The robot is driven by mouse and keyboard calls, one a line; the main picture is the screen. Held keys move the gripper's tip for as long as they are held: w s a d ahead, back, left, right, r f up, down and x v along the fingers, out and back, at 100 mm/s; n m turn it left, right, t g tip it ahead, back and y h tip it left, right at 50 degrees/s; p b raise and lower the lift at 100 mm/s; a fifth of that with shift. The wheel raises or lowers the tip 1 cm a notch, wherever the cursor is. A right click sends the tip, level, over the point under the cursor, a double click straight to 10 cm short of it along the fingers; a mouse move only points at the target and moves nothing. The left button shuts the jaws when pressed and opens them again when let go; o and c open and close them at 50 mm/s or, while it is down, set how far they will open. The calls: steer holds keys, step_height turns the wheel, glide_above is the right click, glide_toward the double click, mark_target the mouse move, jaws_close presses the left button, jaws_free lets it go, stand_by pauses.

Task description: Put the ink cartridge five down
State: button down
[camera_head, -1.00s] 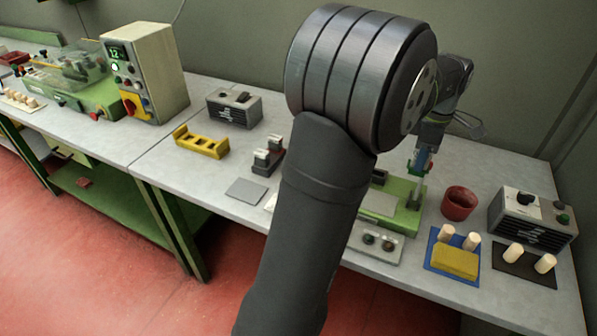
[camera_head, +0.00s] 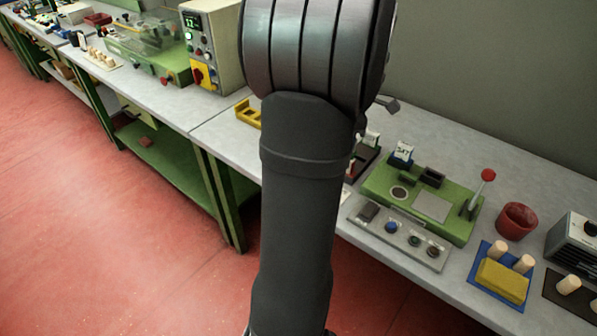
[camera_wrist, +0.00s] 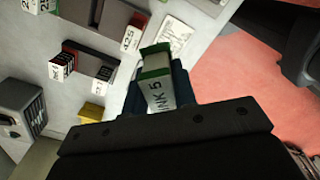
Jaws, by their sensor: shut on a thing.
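The ink cartridge five (camera_wrist: 162,92), white with green ends and marked "INK 5", is in my gripper (camera_wrist: 158,84) in the wrist view. The dark blue fingers are shut on its two sides, and its green end sticks out past them. It appears held above the table, tilted in the picture; its other end is hidden by the gripper body. In the head view my arm hides the cartridge and nearly all of the gripper.
The wrist view shows a dark holder (camera_wrist: 92,45) with white-labelled red blocks (camera_wrist: 63,66) and a white printed card (camera_wrist: 174,36). In the head view a green fixture (camera_head: 378,190) with a red-knobbed lever, a grey button panel (camera_head: 395,238) and a red cup (camera_head: 516,221) stand right of my arm.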

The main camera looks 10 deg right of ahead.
steer(key=shift+w+a+f+n, duration=0.1)
steer(key=shift+a+n, duration=0.05)
steer(key=shift+a, duration=0.45)
steer(key=shift+w+a+f+n, duration=0.1)
steer(key=shift+a+n, duration=0.05)
steer(key=shift+a, duration=0.4)
steer(key=w+a+f, duration=0.2)
steer(key=a, duration=0.1)
steer(key=w+a+f, duration=0.2)
steer(key=w+a, duration=0.1)
steer(key=w+a+f, duration=0.2)
steer(key=a+f, duration=0.1)
steer(key=shift+w, duration=0.15)
steer(key=shift+f, duration=1.95)
steer(key=shift+f, duration=0.15)
steer(key=c, duration=1.2)
jaws_free()
steer(key=shift+o, duration=0.2)
